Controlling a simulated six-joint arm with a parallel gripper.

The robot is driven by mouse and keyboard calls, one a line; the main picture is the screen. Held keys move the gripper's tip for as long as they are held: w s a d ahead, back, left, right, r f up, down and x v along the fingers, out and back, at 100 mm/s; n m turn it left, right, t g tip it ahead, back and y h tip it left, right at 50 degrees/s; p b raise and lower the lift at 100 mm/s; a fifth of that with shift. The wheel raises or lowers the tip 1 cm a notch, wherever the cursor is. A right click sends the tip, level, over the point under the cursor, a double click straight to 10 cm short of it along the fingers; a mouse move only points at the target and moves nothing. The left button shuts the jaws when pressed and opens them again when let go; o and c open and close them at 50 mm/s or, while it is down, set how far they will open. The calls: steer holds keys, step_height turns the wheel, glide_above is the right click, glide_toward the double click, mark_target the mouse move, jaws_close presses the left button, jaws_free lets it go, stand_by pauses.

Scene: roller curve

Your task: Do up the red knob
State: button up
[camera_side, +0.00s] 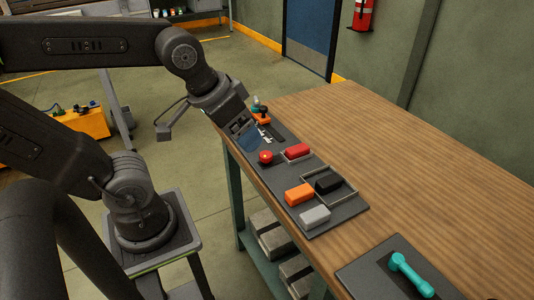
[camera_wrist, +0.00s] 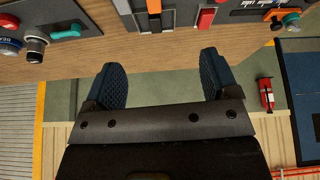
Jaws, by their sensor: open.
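A round red knob (camera_side: 265,157) stands on the near-left part of the dark panel in the side view, close to the table edge. My gripper (camera_side: 250,139) is just above and left of it in that picture; the gap in depth is hard to judge. In the wrist view my gripper (camera_wrist: 161,76) has its two dark blue fingers wide apart, with nothing between them. A red rounded part (camera_wrist: 9,21) is cut off at the left edge there; I cannot tell whether it is the same knob.
A teal handle (camera_side: 411,274) is on a separate plate at the front. The wooden tabletop (camera_side: 400,160) is clear to the right.

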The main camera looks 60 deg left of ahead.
steer(key=w+a+n+g, duration=0.1)
steer(key=w+a+n, duration=0.1)
steer(key=n, duration=0.1)
steer(key=w+a+f+n+g, duration=0.1)
steer(key=w+a+n, duration=0.1)
steer(key=w+n, duration=0.1)
steer(key=w+a+f+n+g, duration=0.1)
steer(key=w+a+n, duration=0.1)
steer(key=w+n, duration=0.1)
steer(key=shift+w+a+n+y, duration=0.2)
steer(key=shift+n+y, duration=0.1)
steer(key=shift+n, duration=0.2)
steer(key=shift+c, duration=1.4)
steer(key=n+g, duration=0.2)
steer(key=n, duration=0.7)
glide_above(267, 155)
step_height(267, 155, down, 6)
steer(key=r, duration=0.1)
step_height(267, 155, down, 14)
steer(key=shift+c, duration=0.5)
steer(key=c, duration=0.8)
steer(key=shift+c, duration=0.2)
